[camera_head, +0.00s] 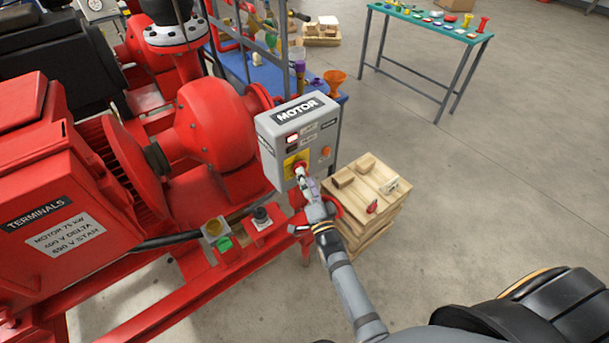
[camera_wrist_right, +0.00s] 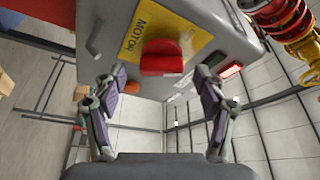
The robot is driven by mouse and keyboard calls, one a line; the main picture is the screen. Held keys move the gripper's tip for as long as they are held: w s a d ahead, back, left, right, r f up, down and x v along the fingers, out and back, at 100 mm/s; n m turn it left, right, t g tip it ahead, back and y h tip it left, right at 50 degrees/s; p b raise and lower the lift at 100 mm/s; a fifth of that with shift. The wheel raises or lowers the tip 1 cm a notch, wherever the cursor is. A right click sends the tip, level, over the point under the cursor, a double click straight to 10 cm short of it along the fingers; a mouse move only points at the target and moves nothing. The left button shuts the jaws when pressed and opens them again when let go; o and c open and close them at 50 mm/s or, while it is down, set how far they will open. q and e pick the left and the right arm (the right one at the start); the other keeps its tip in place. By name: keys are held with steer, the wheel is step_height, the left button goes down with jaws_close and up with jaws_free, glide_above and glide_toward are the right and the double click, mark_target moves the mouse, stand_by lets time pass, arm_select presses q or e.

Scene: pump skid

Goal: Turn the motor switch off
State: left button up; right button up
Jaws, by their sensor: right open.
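The grey motor box (camera_head: 277,135), labelled MOTOR, stands in the middle of the head view. Its red switch knob (camera_head: 299,167) sits on a yellow plate (camera_head: 289,161) on the front face. In the right wrist view the red knob (camera_wrist_right: 161,60) shows ahead of my fingers, on the yellow plate (camera_wrist_right: 143,35). My right gripper (camera_head: 302,181) is just in front of the knob, partly covering it. Its fingers (camera_wrist_right: 160,85) are open, one to each side of the knob's line, with nothing held. Whether they touch the knob cannot be told. My left gripper is not in view.
A lit indicator (camera_head: 292,139) and an orange button (camera_head: 326,152) are on the box. The red pump (camera_head: 215,125) and motor (camera_head: 60,210) stand left. A wooden pallet stack (camera_head: 370,205) is close right. A green-topped table (camera_head: 425,18) stands behind; open floor lies right.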

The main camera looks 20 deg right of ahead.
steer(key=shift+w+a+r+b, duration=0.1)
steer(key=shift+w+r+b, duration=0.15)
steer(key=shift+w, duration=0.55)
steer(key=shift+w+r+b, duration=0.1)
steer(key=shift+w+b, duration=0.15)
steer(key=shift+w, duration=0.5)
steer(key=c, duration=1.2)
